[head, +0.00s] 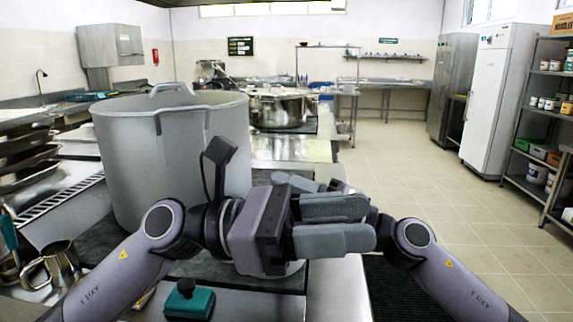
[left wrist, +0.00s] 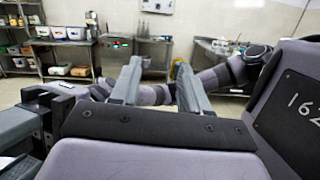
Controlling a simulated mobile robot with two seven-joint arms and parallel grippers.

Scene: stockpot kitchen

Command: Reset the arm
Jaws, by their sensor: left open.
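My left gripper (head: 350,222) is in the middle foreground of the head view, pointing right, with its two grey fingers apart and nothing between them. In the left wrist view the same gripper (left wrist: 159,85) shows its fingers spread and empty. My right gripper (head: 300,183) is just behind the left one in the head view and mostly covered by it; its jaw opening is unclear. The two arms come close together there; I cannot tell whether they touch. A big grey stockpot (head: 170,145) stands upright behind my left arm, apart from the fingers.
A teal-and-black block (head: 188,300) lies on the counter by my left forearm. Metal jugs (head: 60,265) stand at the left edge. Another wide steel pot (head: 278,108) is further back. Shelving (head: 543,110) and a white cabinet (head: 498,95) stand right, with open floor before them.

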